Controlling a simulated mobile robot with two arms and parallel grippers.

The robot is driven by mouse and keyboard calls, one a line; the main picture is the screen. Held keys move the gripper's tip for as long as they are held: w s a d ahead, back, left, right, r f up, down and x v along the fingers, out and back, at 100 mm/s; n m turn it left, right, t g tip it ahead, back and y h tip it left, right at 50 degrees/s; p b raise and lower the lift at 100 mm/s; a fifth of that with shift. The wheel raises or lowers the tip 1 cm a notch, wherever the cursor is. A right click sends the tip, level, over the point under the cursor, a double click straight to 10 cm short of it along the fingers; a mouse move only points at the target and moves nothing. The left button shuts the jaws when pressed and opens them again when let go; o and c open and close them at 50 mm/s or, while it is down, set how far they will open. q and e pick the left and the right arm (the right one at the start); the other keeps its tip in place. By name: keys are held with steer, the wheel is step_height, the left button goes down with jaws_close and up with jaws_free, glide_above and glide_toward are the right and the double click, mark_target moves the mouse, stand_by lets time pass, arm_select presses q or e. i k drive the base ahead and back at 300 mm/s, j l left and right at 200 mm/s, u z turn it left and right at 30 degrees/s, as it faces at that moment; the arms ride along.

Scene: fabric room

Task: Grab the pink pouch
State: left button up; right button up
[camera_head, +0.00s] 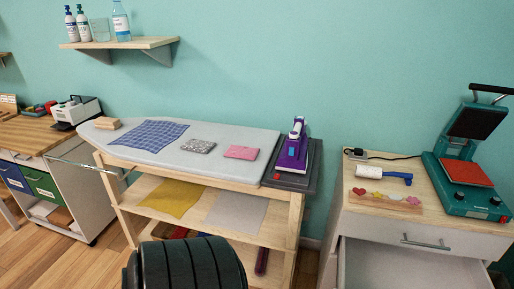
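The pink pouch (241,152) lies flat near the right end of the grey ironing surface (245,137). It is small and roughly rectangular, and its top is uncovered. A grey patterned pouch (198,146) lies to its left, apart from it. Neither of my grippers shows in the head view, and nothing touches the pink pouch.
A purple iron (292,147) stands on a dark pad right of the pink pouch. Blue checked cloth (151,135) lies at left. Shelves below hold yellow cloth (173,197). An open drawer (415,265) juts out at right. A dark ribbed object (187,265) fills the bottom centre.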

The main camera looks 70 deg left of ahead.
mark_target(239, 152)
steer(key=k+u, duration=0.15)
steer(key=u, duration=2.05)
steer(key=i+j+z, duration=0.8)
steer(key=j, duration=0.25)
steer(key=k+l, duration=0.05)
